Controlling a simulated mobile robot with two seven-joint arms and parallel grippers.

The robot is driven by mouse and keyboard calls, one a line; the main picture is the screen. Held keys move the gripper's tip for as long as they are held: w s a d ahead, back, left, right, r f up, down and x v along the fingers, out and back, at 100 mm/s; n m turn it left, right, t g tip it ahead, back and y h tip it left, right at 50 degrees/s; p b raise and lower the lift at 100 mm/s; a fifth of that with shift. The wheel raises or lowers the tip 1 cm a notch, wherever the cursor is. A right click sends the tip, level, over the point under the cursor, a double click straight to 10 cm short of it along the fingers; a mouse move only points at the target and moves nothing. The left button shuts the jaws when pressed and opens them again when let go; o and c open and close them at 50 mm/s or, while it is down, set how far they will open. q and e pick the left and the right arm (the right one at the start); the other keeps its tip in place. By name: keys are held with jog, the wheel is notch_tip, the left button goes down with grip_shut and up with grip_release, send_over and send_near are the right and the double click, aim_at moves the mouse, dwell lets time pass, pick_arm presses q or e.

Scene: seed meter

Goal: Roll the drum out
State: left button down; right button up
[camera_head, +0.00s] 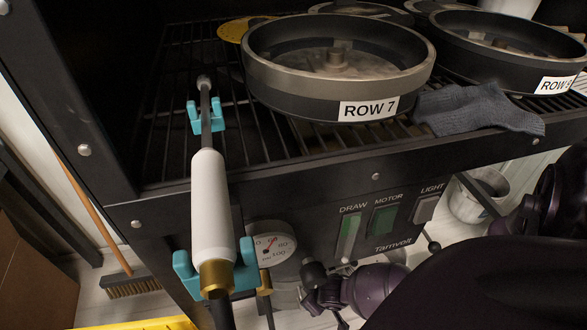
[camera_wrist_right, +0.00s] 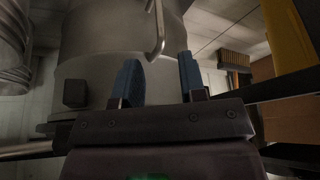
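A large grey metal cylinder (camera_wrist_right: 120,55), which looks like the drum, fills the upper left of the right wrist view. A bent metal rod (camera_wrist_right: 157,28) hangs in front of it. My right gripper (camera_wrist_right: 162,78) has its two blue-grey fingers apart, with a gap between them and nothing gripped. The cylinder lies beyond the fingertips; I cannot tell whether they touch it or the rod. In the head view my dark purple right arm passes below the bench front, and its fingers are not clear. My left gripper is not in view.
A black bench has a wire rack (camera_head: 165,150) carrying round pans, one labelled ROW 7 (camera_head: 330,95), and a grey cloth (camera_head: 480,108). A white-handled wand (camera_head: 209,200) rests in teal holders. A gauge (camera_head: 272,246) and switches are on the front. A broom (camera_head: 130,286) stands left; a bucket (camera_head: 478,195) right.

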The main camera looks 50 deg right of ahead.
jog(key=b, duration=0.4)
send_over(301, 309)
jog(key=s, duration=0.1)
notch_tip(301, 309, down, 8)
jog(key=shift+w+d+f+b, duration=0.3)
jog(key=shift+w+f+b, duration=0.2)
jog(key=shift+f, duration=0.15)
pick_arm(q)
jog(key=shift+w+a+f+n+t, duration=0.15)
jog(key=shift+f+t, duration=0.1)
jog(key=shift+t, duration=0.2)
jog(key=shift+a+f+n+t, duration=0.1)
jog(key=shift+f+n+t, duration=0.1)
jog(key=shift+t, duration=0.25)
pick_arm(e)
jog(key=shift+w, duration=0.15)
jog(key=shift+c, duration=0.3)
jog(key=shift+a, duration=0.1)
grip_shut()
